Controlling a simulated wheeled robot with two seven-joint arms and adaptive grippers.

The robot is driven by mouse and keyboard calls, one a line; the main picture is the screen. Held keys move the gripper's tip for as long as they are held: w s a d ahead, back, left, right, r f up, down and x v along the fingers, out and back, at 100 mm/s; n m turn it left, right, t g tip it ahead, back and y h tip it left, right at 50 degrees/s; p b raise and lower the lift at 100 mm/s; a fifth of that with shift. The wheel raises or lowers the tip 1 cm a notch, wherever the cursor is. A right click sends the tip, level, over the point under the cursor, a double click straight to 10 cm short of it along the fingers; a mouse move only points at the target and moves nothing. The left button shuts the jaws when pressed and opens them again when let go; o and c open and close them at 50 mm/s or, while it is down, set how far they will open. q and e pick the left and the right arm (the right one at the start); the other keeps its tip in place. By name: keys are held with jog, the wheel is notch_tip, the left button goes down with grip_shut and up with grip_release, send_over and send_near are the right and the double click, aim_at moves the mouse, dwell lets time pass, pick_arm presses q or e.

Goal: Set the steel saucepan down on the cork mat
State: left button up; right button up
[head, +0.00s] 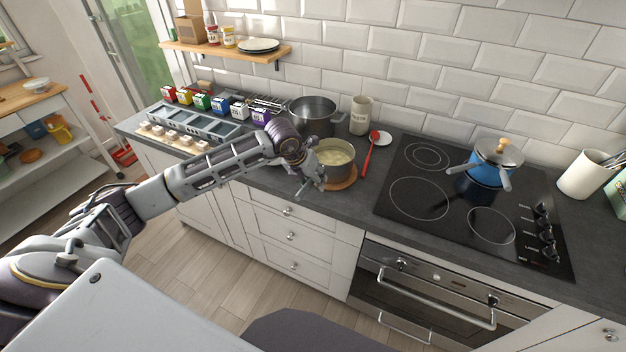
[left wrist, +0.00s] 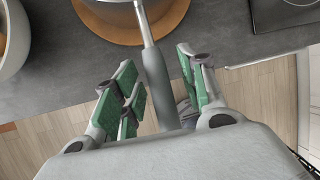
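The steel saucepan (head: 335,158), with pale yellow contents, sits upright on the round cork mat (head: 346,184) near the worktop's front edge. In the left wrist view the pan's base is at the top edge, with the cork mat (left wrist: 107,28) showing around it. The pan's grey handle (left wrist: 157,85) points toward my wrist. My left gripper (head: 312,182) is at the handle; in the left wrist view its green-padded fingers (left wrist: 156,72) stand open on either side of the handle, with gaps between. My right gripper is not in view.
A large steel pot (head: 314,118) stands behind the saucepan. A red spoon (head: 368,155) lies to its right, before the black hob (head: 455,205) with a blue lidded pan (head: 487,166). A white bowl (left wrist: 12,40) is close on the left in the left wrist view.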

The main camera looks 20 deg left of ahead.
pick_arm(q)
jog(key=shift+r, duration=0.1)
jog(key=shift+r, duration=0.2)
jog(key=b+v, duration=0.1)
jog(key=v, duration=1)
jog(key=shift+s+r+b, duration=0.15)
jog(key=shift+r+b, duration=0.15)
jog(key=shift+b, duration=0.05)
jog(key=shift+a, duration=0.1)
jog(key=shift+s, duration=0.1)
dwell(0.4)
